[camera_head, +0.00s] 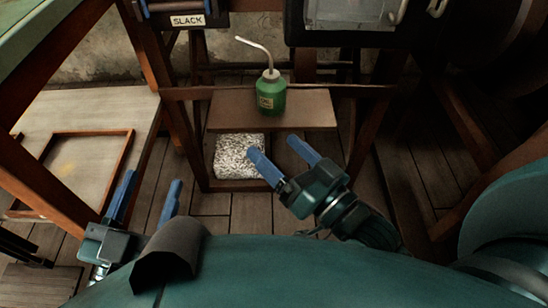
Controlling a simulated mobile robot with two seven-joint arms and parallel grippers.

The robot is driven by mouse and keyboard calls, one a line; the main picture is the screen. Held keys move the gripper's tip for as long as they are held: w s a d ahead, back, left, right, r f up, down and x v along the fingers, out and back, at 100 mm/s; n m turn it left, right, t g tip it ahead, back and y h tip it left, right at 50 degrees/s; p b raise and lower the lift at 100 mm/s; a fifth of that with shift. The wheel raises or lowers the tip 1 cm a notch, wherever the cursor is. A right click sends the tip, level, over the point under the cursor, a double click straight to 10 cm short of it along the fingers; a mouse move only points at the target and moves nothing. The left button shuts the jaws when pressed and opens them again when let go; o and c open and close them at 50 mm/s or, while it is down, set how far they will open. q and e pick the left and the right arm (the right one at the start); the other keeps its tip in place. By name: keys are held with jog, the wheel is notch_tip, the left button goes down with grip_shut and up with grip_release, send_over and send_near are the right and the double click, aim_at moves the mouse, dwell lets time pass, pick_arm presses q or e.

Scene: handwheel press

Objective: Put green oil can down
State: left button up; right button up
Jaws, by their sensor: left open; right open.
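The green oil can (271,94) stands upright on a small wooden shelf (225,112), with its pale bent spout pointing up and to the left. My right gripper (277,146) is open and empty, in front of and below the can in the picture, apart from it. Its blue fingers point up and to the left. My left gripper (149,194) is open and empty at the lower left, well away from the can, with its blue fingers pointing up.
A speckled grey-white block (238,158) lies below the shelf. A pale table (97,105) with a wooden frame is at the left. A box labelled SLACK (187,20) and dark machinery are above. Wooden floor shows between.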

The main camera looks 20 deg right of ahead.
pick_arm(q)
jog(key=shift+r, duration=0.1)
pick_arm(e)
jog(key=s+r+n, duration=0.1)
jog(key=n, duration=0.1)
jog(key=s+a+n+y, duration=0.1)
jog(key=n, duration=0.1)
jog(key=s+a+r+n, duration=0.1)
jog(key=n, duration=0.2)
jog(key=shift+s+a+r+t, duration=0.1)
jog(key=shift+a+r+t, duration=0.15)
jog(key=shift+r+t, duration=0.05)
